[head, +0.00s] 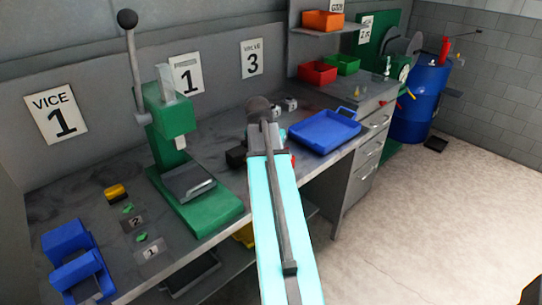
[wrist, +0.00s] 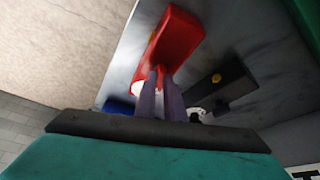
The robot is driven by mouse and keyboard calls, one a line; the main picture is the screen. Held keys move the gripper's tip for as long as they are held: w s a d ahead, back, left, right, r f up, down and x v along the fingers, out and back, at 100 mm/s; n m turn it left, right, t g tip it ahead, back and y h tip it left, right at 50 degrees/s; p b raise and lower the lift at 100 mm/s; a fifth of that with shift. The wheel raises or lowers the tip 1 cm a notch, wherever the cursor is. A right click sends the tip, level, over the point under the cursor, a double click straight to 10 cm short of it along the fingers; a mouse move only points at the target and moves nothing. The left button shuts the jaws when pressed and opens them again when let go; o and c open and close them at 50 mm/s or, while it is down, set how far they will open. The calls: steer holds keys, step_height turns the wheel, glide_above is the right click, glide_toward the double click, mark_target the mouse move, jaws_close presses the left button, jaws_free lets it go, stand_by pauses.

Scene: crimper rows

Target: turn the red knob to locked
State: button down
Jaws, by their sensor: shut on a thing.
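In the wrist view the red knob (wrist: 172,42) is a long red block above a grey surface. My gripper (wrist: 160,76) is shut on it, its two narrow fingers meeting the knob's lower end. The exact contact and any locked or unlocked marking cannot be made out. In the head view my arm hides the gripper and most of the knob; only a small red piece (head: 293,160) shows beside the arm.
A dark block with a yellow button (wrist: 216,78) sits close to the right of the fingers in the wrist view. In the head view a blue tray (head: 325,147) lies right of my arm, and a green press (head: 205,208) stands to the left.

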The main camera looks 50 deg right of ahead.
steer(key=shift+w+m+g, duration=0.15)
steer(key=shift+m+g, duration=0.55)
steer(key=shift+m, duration=1.2)
steer(key=c, duration=1.8)
jaws_free()
steer(key=shift+c, duration=0.2)
steer(key=shift+a+r, duration=0.1)
steer(key=shift+r, duration=0.05)
steer(key=b+v, duration=0.3)
steer(key=v, duration=1)
steer(key=shift+a+r, duration=0.2)
steer(key=shift+a, duration=0.05)
